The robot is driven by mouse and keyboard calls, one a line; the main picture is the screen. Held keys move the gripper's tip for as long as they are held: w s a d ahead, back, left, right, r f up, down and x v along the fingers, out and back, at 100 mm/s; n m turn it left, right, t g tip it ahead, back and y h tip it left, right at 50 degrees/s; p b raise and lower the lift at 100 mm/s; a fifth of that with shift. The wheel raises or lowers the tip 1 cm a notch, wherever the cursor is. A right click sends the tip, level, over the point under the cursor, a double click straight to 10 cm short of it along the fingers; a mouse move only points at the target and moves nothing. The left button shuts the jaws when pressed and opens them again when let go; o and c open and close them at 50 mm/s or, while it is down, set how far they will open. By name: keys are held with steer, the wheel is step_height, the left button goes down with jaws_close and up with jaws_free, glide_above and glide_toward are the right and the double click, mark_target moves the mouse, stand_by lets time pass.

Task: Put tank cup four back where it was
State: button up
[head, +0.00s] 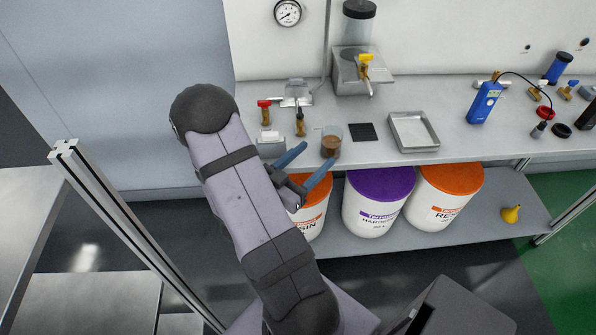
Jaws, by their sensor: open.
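A small clear cup (331,141) with brown contents stands upright on the bench, left of the black mat. No number can be read on it, so I cannot tell whether it is tank cup four. My gripper (317,154) is open, with its two blue fingers pointing up and right toward the cup at the bench's front edge. I see nothing between the fingers. The fingertips are close to the cup, and I cannot tell whether they touch it.
A black ribbed mat (363,132) and an empty metal tray (414,131) lie right of the cup. Red-handled and black-handled valves (265,112) stand left, near a small white-topped box (270,142). A dispenser with a yellow tap (365,68) stands behind.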

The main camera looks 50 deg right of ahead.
steer(key=shift+a, duration=2.7)
